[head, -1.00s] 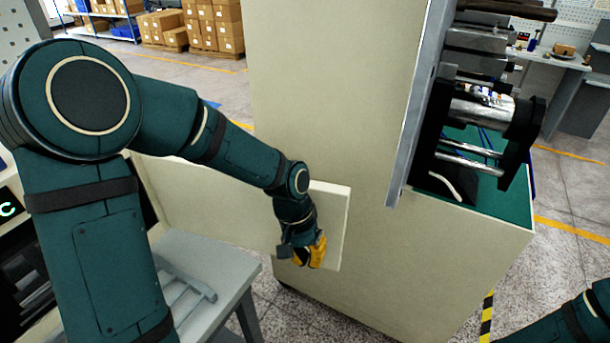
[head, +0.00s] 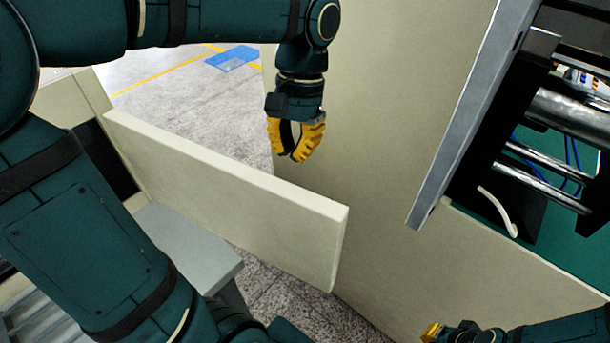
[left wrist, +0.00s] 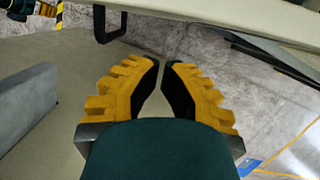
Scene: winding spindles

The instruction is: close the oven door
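The oven door (head: 230,205) is a cream panel standing open, reaching out from the oven (head: 70,95) at the left. My left gripper (head: 297,158) hangs beyond the door's top edge, on its far side, apart from it and close to the cream cabinet. Its yellow fingers are empty, with the tips almost together, as the left wrist view (left wrist: 161,64) shows. In that view the door (left wrist: 230,14) crosses the top with a black handle (left wrist: 110,28); the handle is hidden in the head view. My right gripper (head: 432,332) shows only partly at the bottom.
A large cream cabinet (head: 390,130) with a grey upright plate (head: 475,115) and metal spindles (head: 560,120) stands at the right, close to my left gripper. A grey bench (head: 195,250) is below the door. Open floor lies beyond the door.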

